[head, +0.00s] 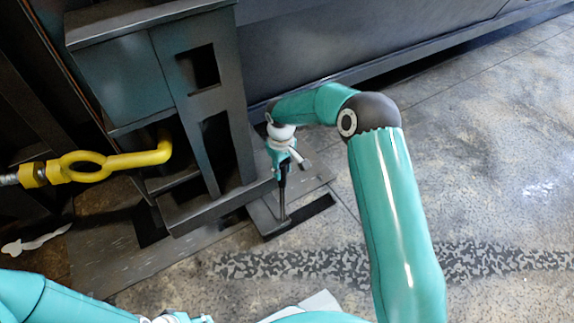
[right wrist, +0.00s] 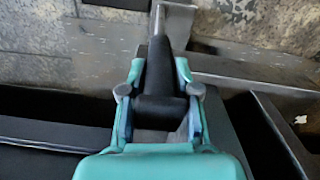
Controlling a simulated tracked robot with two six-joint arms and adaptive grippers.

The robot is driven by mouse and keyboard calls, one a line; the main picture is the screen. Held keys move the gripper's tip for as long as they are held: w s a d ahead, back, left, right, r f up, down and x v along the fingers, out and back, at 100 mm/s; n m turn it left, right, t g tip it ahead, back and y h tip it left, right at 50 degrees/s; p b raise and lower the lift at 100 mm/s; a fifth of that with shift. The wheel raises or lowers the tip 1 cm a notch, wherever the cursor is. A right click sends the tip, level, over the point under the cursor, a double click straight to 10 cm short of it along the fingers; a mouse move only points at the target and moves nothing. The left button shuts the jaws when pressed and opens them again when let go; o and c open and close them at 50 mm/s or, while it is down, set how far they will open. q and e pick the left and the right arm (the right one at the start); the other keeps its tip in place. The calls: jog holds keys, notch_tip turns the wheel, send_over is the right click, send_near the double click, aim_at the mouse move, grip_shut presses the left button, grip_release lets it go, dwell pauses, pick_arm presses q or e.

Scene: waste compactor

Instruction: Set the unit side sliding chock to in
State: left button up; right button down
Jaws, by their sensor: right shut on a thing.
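The sliding chock's handle (head: 282,203) is a metal rod with a black grip, standing upright from a dark slotted plate (head: 262,217) on the floor beside the grey unit's foot. My right gripper (head: 282,172) comes down from above and is shut on the black grip. In the right wrist view the grip (right wrist: 160,70) lies between the two fingers of the right gripper (right wrist: 160,98), and the bare rod runs on beyond it. The chock's body is hard to make out. My left arm shows at the lower left of the head view; its fingers are out of sight.
The grey unit frame (head: 165,75) stands directly left of the handle. A yellow hook with a ring (head: 95,163) juts out at the left. A dark wall (head: 330,40) runs behind. The concrete floor (head: 490,180) is open to the right.

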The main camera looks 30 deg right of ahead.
jog(key=shift+a, duration=0.4)
jog(key=c, duration=1)
grip_release()
jog(key=shift+o, duration=0.8)
jog(key=shift+d, duration=0.1)
jog(key=shift+r, duration=0.1)
notch_tip(320, 180, up, 12)
jog(key=shift+f, duration=0.15)
